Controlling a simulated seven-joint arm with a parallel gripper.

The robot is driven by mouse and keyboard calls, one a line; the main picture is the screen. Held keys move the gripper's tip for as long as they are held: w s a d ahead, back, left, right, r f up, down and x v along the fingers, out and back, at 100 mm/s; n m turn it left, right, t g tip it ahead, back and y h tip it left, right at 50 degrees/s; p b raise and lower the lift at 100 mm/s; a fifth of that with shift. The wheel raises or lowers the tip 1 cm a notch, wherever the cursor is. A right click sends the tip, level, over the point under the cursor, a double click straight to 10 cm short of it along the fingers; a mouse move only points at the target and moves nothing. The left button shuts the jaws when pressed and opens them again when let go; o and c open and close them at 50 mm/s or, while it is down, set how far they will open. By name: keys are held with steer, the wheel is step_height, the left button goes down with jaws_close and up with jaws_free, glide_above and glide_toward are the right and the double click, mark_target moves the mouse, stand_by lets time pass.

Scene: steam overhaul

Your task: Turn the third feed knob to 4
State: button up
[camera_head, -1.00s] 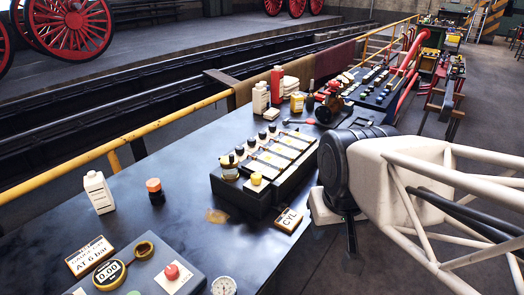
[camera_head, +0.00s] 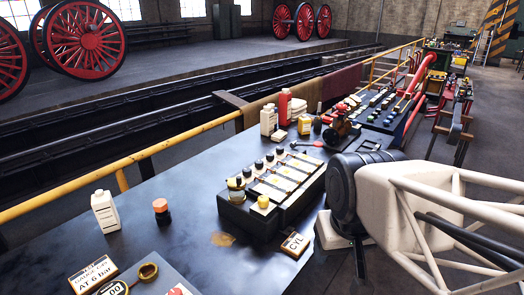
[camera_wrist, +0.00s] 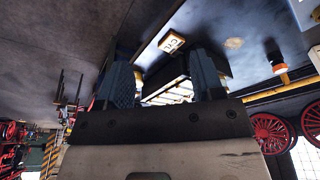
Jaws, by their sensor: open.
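A dark box (camera_head: 290,212) with pale yellow strips on top and a row of several small dark knobs (camera_head: 269,160) along its far side stands on the bench. A yellow knob (camera_head: 263,201) sits at its near end. No numbers are readable, and I cannot tell which knob is third. A "CYL" plate (camera_head: 295,244) lies by the box and also shows in the wrist view (camera_wrist: 171,41). My gripper (camera_wrist: 162,82) is open and empty, its two fingers apart with the box beyond them.
A white bottle (camera_head: 104,211) and an orange-capped jar (camera_head: 161,210) stand left on the bench (camera_head: 180,180). A gauge sign (camera_head: 93,274) lies in front. Bottles, a red can (camera_head: 285,105) and a brass-and-red fitting (camera_head: 341,130) stand behind the box. A yellow rail (camera_head: 70,190) runs along the far edge.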

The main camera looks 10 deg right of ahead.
steer(key=w+r+n, duration=0.2)
steer(key=w, duration=0.5)
steer(key=w+r+n, duration=0.3)
steer(key=w, duration=0.5)
steer(key=n+g, duration=0.3)
steer(key=n, duration=1.1)
glide_above(270, 154)
steer(key=f, duration=1)
steer(key=shift+s+f, duration=0.25)
steer(key=shift+f, duration=0.05)
steer(key=shift+w+f, duration=0.15)
steer(key=shift+w, duration=0.05)
steer(key=shift+f, duration=0.1)
steer(key=shift+f, duration=3.8)
steer(key=c, duration=0.9)
